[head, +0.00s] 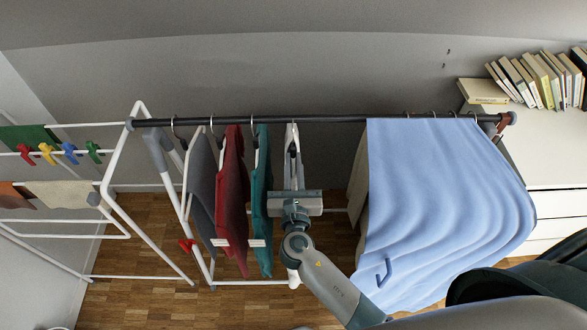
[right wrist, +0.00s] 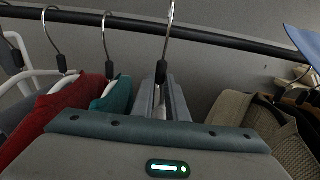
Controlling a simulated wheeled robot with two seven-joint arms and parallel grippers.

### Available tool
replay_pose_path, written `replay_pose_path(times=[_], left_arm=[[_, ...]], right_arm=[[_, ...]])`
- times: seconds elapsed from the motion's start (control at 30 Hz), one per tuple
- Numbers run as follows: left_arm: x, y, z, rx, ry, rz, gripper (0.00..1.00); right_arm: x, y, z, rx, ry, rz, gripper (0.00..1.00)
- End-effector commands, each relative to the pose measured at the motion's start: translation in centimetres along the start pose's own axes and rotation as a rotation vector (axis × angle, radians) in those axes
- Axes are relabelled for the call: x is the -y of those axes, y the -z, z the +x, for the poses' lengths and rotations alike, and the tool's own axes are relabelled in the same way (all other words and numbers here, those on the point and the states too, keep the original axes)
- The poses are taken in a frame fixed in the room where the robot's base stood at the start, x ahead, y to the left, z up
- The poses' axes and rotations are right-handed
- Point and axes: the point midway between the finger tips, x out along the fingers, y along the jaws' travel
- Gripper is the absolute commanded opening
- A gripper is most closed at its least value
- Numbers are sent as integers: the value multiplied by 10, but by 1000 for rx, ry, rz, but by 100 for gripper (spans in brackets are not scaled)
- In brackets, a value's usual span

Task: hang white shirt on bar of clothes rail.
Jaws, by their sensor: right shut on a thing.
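The white shirt (head: 294,279) hangs edge-on below my right gripper (head: 293,150), mostly hidden by the gripper and wrist. In the right wrist view my right gripper (right wrist: 163,90) is shut on the neck of the shirt's hanger (right wrist: 168,35). The metal hook rises in front of the dark bar (head: 330,119), which also crosses the right wrist view (right wrist: 215,36). The hook's top is cut off there, so I cannot tell whether it rests on the bar. My left gripper is not in view.
Grey (head: 202,180), red (head: 233,185) and teal (head: 261,190) garments hang close on the left. A light-blue cloth (head: 440,200) covers the bar's right part, with beige and dark garments (right wrist: 245,115) beside it.

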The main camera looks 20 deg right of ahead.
Motion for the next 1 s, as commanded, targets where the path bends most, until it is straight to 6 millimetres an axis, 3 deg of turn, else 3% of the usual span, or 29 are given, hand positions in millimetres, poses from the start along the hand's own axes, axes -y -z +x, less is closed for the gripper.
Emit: replay_pose_path(times=[1.0], left_arm=[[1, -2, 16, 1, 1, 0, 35]], right_arm=[[0, 6, 62, 1, -1, 1, 0]])
